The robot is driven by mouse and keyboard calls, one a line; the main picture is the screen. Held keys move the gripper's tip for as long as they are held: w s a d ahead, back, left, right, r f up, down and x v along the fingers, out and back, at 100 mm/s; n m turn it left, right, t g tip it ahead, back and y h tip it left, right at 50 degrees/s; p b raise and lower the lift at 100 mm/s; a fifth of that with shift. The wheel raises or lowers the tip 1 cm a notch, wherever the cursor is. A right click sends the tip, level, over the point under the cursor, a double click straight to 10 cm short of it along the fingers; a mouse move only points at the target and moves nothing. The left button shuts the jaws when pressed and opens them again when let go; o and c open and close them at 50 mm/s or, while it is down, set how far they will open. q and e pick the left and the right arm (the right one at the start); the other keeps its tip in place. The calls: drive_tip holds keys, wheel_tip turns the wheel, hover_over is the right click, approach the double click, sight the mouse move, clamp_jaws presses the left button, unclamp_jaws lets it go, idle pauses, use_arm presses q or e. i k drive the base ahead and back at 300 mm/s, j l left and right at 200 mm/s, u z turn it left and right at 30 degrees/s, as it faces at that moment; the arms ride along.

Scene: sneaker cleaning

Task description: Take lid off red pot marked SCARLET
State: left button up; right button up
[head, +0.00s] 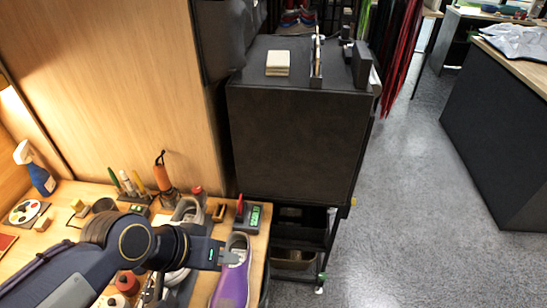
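My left gripper (222,257) reaches in from the left over the workbench, beside the purple sneaker. Its fingers are small and partly lost against the shoe, so I cannot tell if they are apart. Red-brown pots (127,283) stand at the front of the bench, below my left arm and partly cut off or hidden by it. A small red-topped pot (197,191) stands at the back of the bench. No label can be read, so I cannot tell which pot is marked SCARLET. My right gripper is not in view.
The purple sneaker (231,284) lies at the bench's right edge, near a digital display device (252,218). A grey shoe (187,210), tools (161,176) and a spray bottle (40,178) crowd the bench. A black cabinet (295,140) stands behind; grey floor (410,220) is clear at right.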

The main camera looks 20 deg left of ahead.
sight(126, 280)
drive_tip(key=u, duration=0.5)
drive_tip(key=k+j+u, duration=0.1)
drive_tip(key=u, duration=0.4)
drive_tip(key=j+u, duration=0.2)
drive_tip(key=u, duration=0.25)
drive_tip(key=j+u, duration=0.1)
drive_tip(key=u, duration=0.4)
